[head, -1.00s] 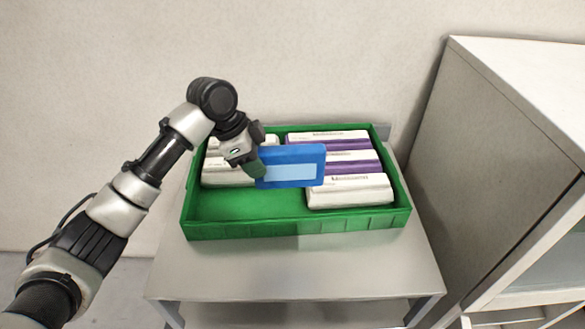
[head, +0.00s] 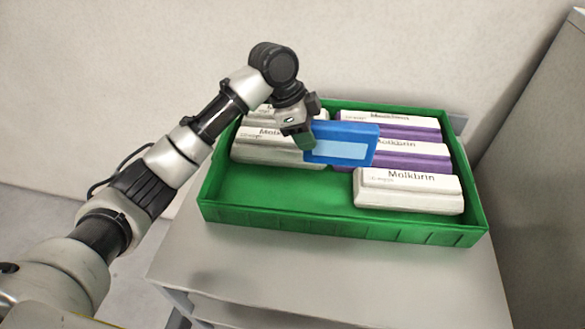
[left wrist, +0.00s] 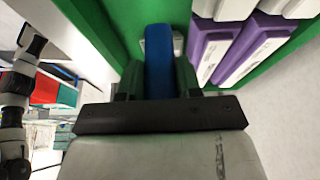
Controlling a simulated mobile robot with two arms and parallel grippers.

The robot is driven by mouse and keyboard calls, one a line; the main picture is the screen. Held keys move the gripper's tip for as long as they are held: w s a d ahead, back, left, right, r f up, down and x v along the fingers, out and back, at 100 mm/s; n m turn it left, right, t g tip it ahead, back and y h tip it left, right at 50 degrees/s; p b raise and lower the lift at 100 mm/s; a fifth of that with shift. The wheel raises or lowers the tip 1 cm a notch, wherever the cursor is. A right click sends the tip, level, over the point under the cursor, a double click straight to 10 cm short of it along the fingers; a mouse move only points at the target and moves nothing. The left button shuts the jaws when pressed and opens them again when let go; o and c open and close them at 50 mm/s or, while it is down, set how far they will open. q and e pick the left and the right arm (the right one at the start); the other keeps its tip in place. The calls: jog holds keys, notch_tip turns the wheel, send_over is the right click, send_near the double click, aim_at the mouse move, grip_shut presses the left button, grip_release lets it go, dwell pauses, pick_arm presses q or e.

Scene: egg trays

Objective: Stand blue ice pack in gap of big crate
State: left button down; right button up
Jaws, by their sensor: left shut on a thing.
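The blue ice pack (head: 341,151) has a light blue panel and is held on edge by my left gripper (head: 308,140), which is shut on its left end. The pack is above the big green crate (head: 345,225), in front of the boxes. The left wrist view shows the top edge of the ice pack (left wrist: 159,62) between the fingers (left wrist: 157,85). The crate holds several white and purple boxes in two columns. The front left of the crate floor is bare green. My right gripper is not in view.
A white box (head: 408,190) lies at the crate's front right. A white-purple box (head: 412,157) is behind it. White boxes (head: 262,147) fill the back left. The crate stands on a grey table (head: 330,275). A tall grey cabinet (head: 530,150) is at the right.

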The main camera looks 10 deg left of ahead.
pick_arm(q)
jog(key=s+a+f+p, duration=0.1)
jog(key=a+f, duration=0.2)
jog(key=s+a+f+p, duration=0.1)
jog(key=a+f+p, duration=0.1)
jog(key=a+f, duration=0.1)
jog(key=s+a+f+p, duration=0.1)
jog(key=a+f+p, duration=0.1)
jog(key=a+f, duration=0.2)
jog(key=shift+s+a+f, duration=0.1)
jog(key=shift+s+a, duration=0.3)
jog(key=shift+a, duration=0.1)
jog(key=shift+f, duration=0.2)
jog(key=c, duration=0.8)
grip_release()
jog(key=b+v, duration=0.2)
jog(key=v, duration=1)
jog(key=shift+s, duration=0.1)
